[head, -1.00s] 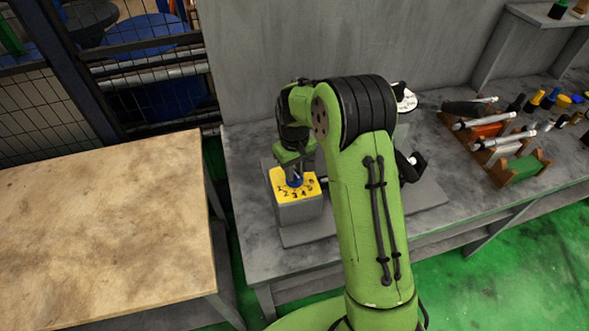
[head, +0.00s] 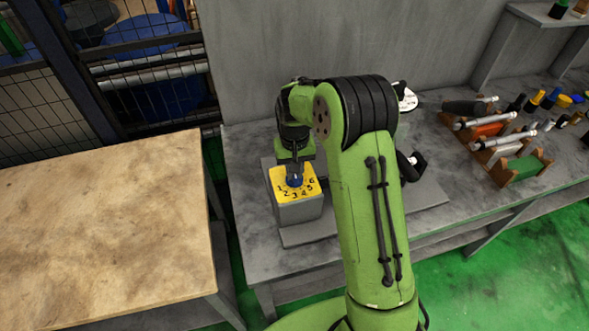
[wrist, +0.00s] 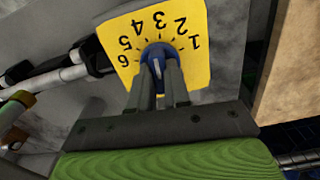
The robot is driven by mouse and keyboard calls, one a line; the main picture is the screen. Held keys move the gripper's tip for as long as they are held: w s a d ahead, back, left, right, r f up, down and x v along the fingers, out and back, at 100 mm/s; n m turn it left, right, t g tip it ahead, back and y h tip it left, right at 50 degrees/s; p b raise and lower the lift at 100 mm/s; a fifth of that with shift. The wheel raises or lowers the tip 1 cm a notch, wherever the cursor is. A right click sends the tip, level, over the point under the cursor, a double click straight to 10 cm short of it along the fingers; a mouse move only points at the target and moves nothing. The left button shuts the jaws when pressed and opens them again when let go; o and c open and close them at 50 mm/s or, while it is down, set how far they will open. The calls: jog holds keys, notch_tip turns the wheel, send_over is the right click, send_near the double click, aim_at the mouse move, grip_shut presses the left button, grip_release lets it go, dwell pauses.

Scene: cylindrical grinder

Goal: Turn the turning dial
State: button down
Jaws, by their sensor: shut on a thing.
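The turning dial is a blue knob (wrist: 157,52) on a yellow plate numbered 1 to 6 (wrist: 195,72). In the head view the blue knob (head: 294,181) sits on the yellow top (head: 308,190) of a grey box (head: 299,212). My gripper (wrist: 160,68) reaches down onto the knob with its two fingers shut on it. In the wrist view a pale mark shows on the knob between the fingers. In the head view my gripper (head: 294,172) covers the back part of the knob and plate.
The grey box stands on a grey bench (head: 250,231) against a grey wall (head: 300,45). Several tools lie in wooden holders (head: 520,168) at the right. A wooden table (head: 100,230) stands at the left, with a gap before the bench.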

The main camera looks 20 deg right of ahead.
jog(key=shift+m, duration=0.8)
jog(key=c, duration=1.1)
grip_release()
notch_tip(320, 180, up, 16)
jog(key=shift+f+p, duration=0.1)
jog(key=shift+p, duration=1)
